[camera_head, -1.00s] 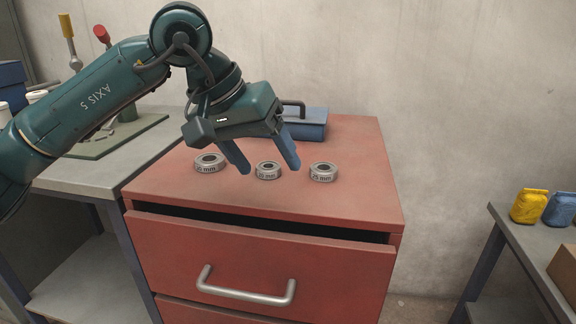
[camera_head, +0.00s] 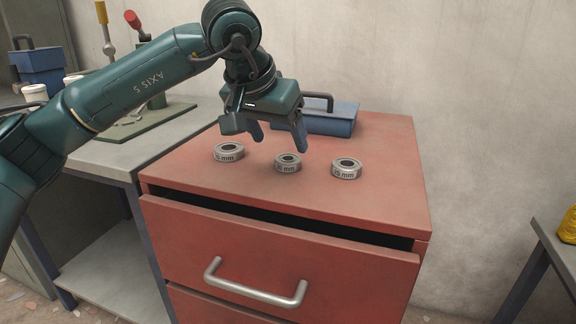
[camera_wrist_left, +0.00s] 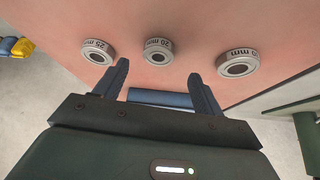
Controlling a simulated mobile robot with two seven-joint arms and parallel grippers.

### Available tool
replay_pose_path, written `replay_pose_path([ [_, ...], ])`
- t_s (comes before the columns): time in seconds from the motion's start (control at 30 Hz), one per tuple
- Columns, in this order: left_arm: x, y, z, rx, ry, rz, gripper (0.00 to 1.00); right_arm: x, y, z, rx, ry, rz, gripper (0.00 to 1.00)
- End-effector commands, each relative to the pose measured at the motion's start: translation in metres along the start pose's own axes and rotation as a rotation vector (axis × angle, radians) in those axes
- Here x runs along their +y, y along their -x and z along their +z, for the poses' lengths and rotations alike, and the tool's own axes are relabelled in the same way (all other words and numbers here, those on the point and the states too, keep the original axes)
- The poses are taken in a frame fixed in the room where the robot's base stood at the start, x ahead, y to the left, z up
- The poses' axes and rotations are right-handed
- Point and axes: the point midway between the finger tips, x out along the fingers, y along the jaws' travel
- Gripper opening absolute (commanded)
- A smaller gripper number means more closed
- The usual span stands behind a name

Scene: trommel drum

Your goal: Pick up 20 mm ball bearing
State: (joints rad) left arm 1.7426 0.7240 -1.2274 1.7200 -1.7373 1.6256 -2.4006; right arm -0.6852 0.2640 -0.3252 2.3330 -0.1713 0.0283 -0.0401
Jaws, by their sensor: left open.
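Three silver ring bearings stand in a row on the red cabinet top. My left gripper (camera_head: 280,143) is open and empty, above and slightly behind the middle bearing. In the left wrist view its fingers (camera_wrist_left: 158,72) point towards the middle bearing, which lies beyond the tips. My right gripper is not in view.
A blue toolbox (camera_head: 328,120) with a dark handle stands at the back of the red cabinet (camera_head: 390,205), behind the gripper. The top drawer is slightly open. A grey bench (camera_head: 130,158) stands left, another table (camera_head: 552,236) right. The cabinet top before the bearings is clear.

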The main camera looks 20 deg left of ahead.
Motion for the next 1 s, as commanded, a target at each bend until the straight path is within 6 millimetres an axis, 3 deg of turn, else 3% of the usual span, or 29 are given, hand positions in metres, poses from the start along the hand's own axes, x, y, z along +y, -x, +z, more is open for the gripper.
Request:
replay_pose_path([
  [0.33, 0.002, -0.047, 0.002, -0.003, 0.002, 0.0, 0.69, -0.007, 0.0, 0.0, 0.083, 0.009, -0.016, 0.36],
  [0.6, 0.002, -0.05, 0.0, 0.0, 0.001, 0.0, 0.69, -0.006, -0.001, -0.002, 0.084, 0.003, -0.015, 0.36],
  [1.0, 0.002, -0.05, 0.0, 0.0, 0.001, 0.0, 0.36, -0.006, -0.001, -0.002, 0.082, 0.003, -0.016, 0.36],
])
